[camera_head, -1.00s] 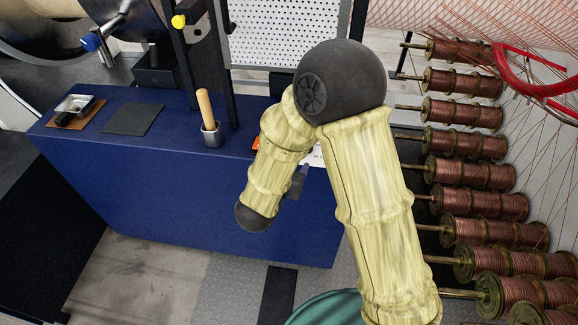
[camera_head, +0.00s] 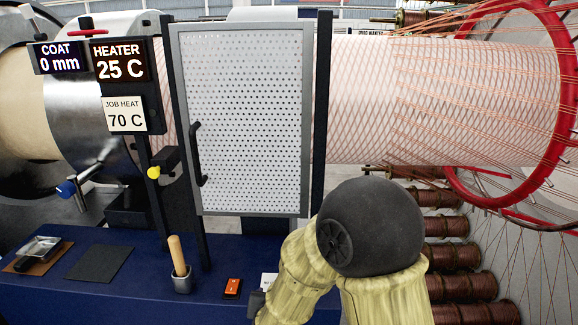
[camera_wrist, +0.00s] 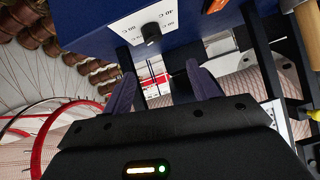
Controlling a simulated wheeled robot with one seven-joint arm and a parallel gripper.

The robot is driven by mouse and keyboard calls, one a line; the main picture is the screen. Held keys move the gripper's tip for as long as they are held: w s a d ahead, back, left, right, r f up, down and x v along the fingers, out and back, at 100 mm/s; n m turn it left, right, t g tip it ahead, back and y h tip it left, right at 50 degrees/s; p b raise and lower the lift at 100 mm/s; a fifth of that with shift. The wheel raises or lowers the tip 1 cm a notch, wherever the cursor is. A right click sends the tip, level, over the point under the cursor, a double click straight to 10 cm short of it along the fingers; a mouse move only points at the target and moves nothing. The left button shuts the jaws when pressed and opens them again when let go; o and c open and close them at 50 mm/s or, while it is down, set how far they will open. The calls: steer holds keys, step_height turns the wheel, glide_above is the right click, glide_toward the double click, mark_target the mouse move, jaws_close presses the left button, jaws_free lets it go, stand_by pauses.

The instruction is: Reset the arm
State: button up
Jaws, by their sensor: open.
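My gripper (camera_wrist: 163,88) shows in the wrist view with its two purple-grey fingers wide apart and nothing between them. Past the fingers are the dark blue bench and a white dial plate (camera_wrist: 167,22) with a black knob (camera_wrist: 151,34). In the head view my arm is bent at the lower right, its black joint uppermost. The fingers cannot be made out there.
Behind stands a perforated door (camera_head: 245,110). The heater display (camera_head: 119,61) reads 25 C. Copper spools (camera_head: 455,256) line the right.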

steer(key=s+d+r+g+p, duration=0.2)
steer(key=s+d+r+g, duration=0.1)
steer(key=s+d, duration=0.4)
steer(key=s+d+r+n+g+p, duration=0.1)
steer(key=s+d+r+g+p, duration=0.2)
steer(key=s+d, duration=0.4)
steer(key=d+r+g, duration=0.1)
steer(key=d+g, duration=0.1)
steer(key=d, duration=0.2)
steer(key=shift+s+d+n, duration=0.25)
steer(key=shift+s+n, duration=0.05)
steer(key=shift+r, duration=0.1)
